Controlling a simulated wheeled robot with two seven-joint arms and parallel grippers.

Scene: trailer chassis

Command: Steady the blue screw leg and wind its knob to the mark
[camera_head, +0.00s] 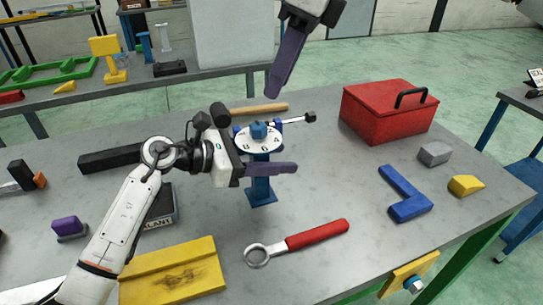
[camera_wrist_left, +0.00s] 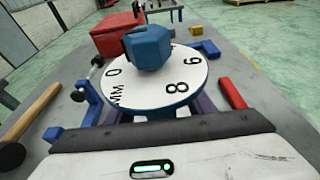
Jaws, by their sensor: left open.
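The blue screw leg (camera_head: 262,190) stands upright on the grey table. A white dial with black numbers (camera_head: 245,147) tops it, with the blue knob (camera_head: 258,130) above. In the left wrist view the knob (camera_wrist_left: 150,47) and the dial (camera_wrist_left: 150,88) show close up, with 0, 8 and 6 readable. I cannot make out the mark. My left gripper (camera_head: 278,160) is open at the leg's column, just below the dial, its near finger in front of the column. Whether the fingers touch it is hidden. My right gripper (camera_head: 287,65) hangs above and behind the knob, apart from it; its finger gap does not show.
A metal rod with a black end (camera_head: 295,119) sticks out behind the dial. A wooden handle (camera_head: 260,108) lies behind, a red toolbox (camera_head: 385,115) back right. A red-handled wrench (camera_head: 315,236) and a yellow plate (camera_head: 172,275) lie in front.

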